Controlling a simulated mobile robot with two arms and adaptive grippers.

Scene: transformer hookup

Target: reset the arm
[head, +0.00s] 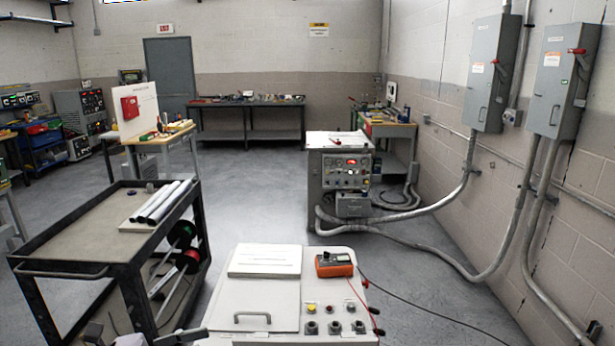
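At the bottom edge of the head view, left of the white cabinet, small grey and dark parts show that look like my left gripper (180,338). They are cut off by the frame, and I cannot tell whether it is open or shut. Nothing held by it can be seen. My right gripper and arm are not in view. The white cabinet (226,318) stands directly in front, with a white booklet or panel (265,260), an orange meter (334,265) with red and black leads, and a row of knobs and buttons (332,327) on top.
A dark cart (60,232) with rolled sheets (163,202) and cable spools stands close at left. A control console (322,178) with thick grey conduits (425,238) stands ahead. Grey switch boxes (492,75) hang on the right wall. The floor in the middle is clear.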

